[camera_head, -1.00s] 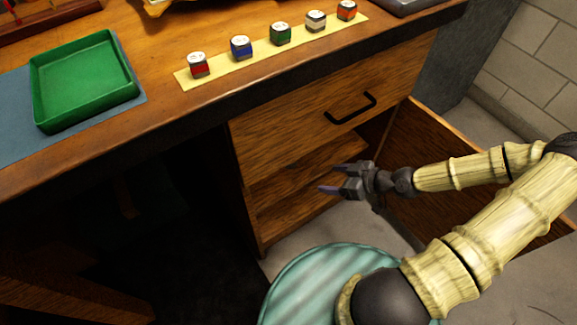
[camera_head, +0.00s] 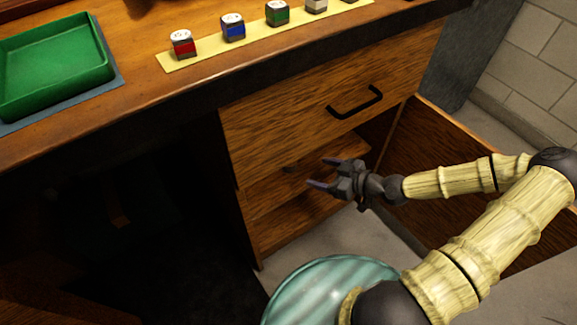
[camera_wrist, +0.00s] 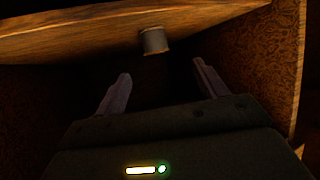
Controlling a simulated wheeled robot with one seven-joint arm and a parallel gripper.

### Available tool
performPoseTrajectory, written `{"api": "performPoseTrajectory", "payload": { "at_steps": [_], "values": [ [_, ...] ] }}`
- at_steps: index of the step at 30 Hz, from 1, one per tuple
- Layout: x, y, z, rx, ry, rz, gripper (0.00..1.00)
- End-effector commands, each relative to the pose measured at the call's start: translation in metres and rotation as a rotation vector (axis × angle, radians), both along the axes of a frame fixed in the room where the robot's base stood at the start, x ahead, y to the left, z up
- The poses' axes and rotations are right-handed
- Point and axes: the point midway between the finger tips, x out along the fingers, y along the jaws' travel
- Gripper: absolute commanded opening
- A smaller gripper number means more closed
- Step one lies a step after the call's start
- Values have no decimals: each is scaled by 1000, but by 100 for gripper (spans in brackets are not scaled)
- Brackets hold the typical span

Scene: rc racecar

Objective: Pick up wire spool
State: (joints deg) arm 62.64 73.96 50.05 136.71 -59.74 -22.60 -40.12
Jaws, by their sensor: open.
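My gripper (camera_head: 317,172) is open and empty, in front of the open cabinet under the desk. Its two fingers also show in the wrist view (camera_wrist: 162,70), pointing into the dark interior. A small grey cylinder (camera_wrist: 153,40), possibly the wire spool, shows at the edge of a wooden board, beyond the fingertips and apart from them. In the head view a small dim brownish thing (camera_head: 291,168) on the inner shelf, left of the fingers, may be the same object. I cannot tell for sure.
The open cabinet door (camera_head: 440,170) stands right of my gripper, and the closed drawer (camera_head: 300,110) is above it. A teal round seat (camera_head: 315,290) is below. The desk holds a green tray (camera_head: 50,70) and several colour-banded small containers (camera_head: 233,27).

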Motion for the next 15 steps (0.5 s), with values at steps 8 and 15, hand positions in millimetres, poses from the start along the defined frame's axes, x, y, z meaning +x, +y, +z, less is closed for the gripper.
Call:
{"api": "performPoseTrajectory", "payload": {
  "at_steps": [8, 15],
  "values": [
    [22, 33, -21, -2, -1, 3, 72],
    [40, 61, -34, -2, -1, 2, 72]
  ]
}}
